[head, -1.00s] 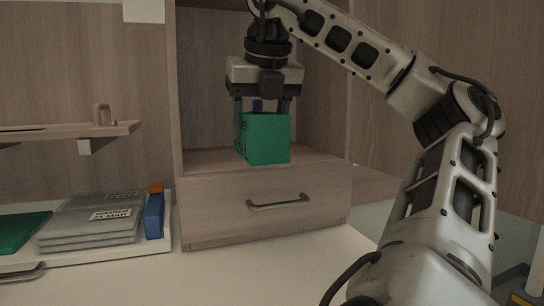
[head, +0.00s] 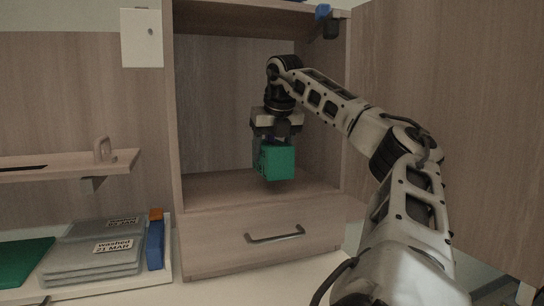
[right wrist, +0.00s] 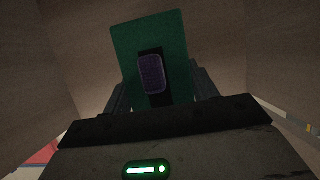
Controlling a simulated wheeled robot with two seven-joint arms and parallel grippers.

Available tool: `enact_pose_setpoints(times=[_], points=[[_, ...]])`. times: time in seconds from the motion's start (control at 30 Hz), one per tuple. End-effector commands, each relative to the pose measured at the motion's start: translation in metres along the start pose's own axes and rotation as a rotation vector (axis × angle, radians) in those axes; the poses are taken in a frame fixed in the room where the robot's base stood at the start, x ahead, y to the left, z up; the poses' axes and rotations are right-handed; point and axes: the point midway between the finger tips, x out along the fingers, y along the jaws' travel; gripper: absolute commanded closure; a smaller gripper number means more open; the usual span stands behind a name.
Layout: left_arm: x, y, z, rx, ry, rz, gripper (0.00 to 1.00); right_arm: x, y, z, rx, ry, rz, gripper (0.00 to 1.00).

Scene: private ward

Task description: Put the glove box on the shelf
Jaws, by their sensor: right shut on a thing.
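The green glove box (head: 275,160) is held by my right gripper (head: 275,140) inside the open compartment above the drawer. Its lower edge looks a little above the compartment floor, the wooden shelf (head: 222,187). In the right wrist view the green box (right wrist: 125,45) shows its face with a dark slot and a purple patch, between the fingers. The fingers are largely hidden by the box and the gripper body. My left gripper is not in view.
A drawer with a metal handle (head: 275,234) lies below the compartment. Cabinet walls stand close on both sides, with an upper shelf (head: 225,12) above. At left are a tray (head: 75,287) with grey packs (head: 95,250), a blue box (head: 155,243) and a small wall ledge (head: 60,167).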

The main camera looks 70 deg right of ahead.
Motion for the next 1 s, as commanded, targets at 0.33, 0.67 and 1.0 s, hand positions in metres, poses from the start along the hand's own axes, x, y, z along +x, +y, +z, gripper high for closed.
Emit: enact_pose_setpoints(times=[0.33, 0.67, 1.0], points=[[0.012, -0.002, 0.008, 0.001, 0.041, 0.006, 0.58, 0.032, 0.0, -0.013, 0.001, -0.002, 0.001, 0.74], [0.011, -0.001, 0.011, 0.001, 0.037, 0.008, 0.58, 0.035, 0.0, -0.015, 0.0, 0.001, 0.0, 0.31], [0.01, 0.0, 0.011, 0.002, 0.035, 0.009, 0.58, 0.033, 0.0, -0.014, 0.0, 0.001, 0.0, 0.2]])
